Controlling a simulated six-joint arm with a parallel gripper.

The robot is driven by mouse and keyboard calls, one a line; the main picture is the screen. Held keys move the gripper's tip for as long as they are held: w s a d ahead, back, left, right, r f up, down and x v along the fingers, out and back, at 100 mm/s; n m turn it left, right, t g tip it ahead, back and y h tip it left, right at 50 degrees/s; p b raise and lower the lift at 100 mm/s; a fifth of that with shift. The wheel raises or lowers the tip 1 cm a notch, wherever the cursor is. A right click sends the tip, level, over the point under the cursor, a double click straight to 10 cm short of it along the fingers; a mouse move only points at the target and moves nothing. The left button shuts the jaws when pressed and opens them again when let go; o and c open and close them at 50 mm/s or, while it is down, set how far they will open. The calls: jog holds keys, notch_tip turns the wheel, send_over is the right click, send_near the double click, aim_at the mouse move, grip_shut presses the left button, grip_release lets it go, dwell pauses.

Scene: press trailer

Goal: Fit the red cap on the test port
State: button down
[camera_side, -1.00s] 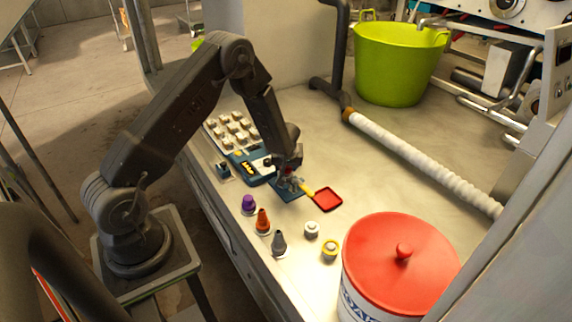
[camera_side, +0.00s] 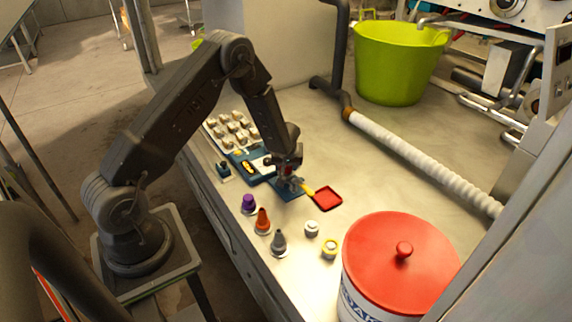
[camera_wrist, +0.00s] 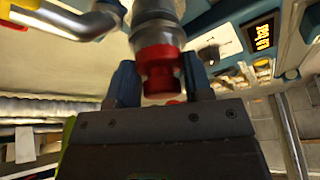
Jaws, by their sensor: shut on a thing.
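The red cap (camera_wrist: 158,66) shows in the wrist view between the two blue fingers of my gripper (camera_wrist: 160,88), which is shut on it. The cap lies in line with a grey metal cylinder, the test port (camera_wrist: 155,22) by its look, and their ends appear to meet. I cannot tell whether the cap is seated. In the side view my gripper (camera_side: 288,181) is low over the bench beside a blue block (camera_side: 289,195); the cap and port are too small and covered there to make out.
A red square plate with a yellow handle (camera_side: 328,198) lies just right of my gripper. Purple (camera_side: 248,202), orange (camera_side: 263,222) and grey (camera_side: 279,243) cones stand in front. A red-lidded tub (camera_side: 400,262) and a ribbed white hose (camera_side: 420,160) are at right.

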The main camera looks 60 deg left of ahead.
jog(key=shift+f, duration=0.55)
jog(key=c, duration=0.8)
grip_release()
jog(key=v, duration=1.1)
notch_tip(320, 180, up, 9)
dwell(0.7)
jog(key=shift+f, duration=0.1)
